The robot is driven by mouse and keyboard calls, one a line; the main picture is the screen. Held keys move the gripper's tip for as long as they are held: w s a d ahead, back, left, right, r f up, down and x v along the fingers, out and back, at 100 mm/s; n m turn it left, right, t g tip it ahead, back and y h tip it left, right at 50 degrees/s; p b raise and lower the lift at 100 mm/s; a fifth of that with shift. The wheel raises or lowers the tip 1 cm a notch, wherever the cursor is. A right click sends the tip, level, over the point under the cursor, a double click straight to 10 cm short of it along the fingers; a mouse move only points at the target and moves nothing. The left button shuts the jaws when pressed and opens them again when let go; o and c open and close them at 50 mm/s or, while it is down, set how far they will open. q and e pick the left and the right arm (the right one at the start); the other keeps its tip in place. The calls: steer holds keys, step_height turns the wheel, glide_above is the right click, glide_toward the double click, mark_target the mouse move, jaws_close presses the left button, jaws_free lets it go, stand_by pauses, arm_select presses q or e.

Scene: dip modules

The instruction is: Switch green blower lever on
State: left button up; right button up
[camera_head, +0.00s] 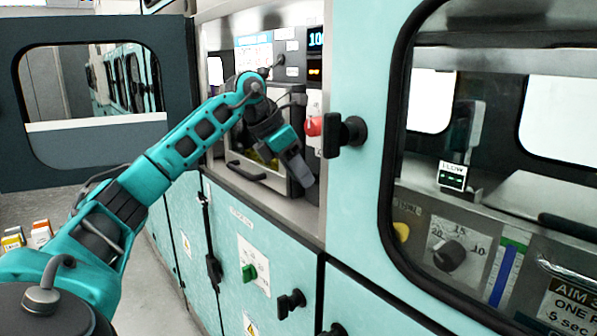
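A green lever (249,273) sits on a white labelled plate (254,262) on the lower teal cabinet front, in the middle of the head view. The plate's print is too small to read, so I cannot tell its setting. My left arm reaches in from the left, and my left gripper (298,170) points down and right in front of the recessed machine bay. It is above and to the right of the green lever, clearly apart from it. Its fingers are seen edge-on, so their opening is unclear. My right gripper is not in view.
A red knob (314,126) and a black door latch (344,132) are close to the right of my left gripper. Black latches (291,303) stick out below. A windowed dark door (90,118) stands open at left. A grey dial (449,255) is at right.

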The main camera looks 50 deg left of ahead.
arm_select(q)
steer(key=o, duration=0.3)
steer(key=shift+o, duration=0.2)
steer(key=v, duration=1.3)
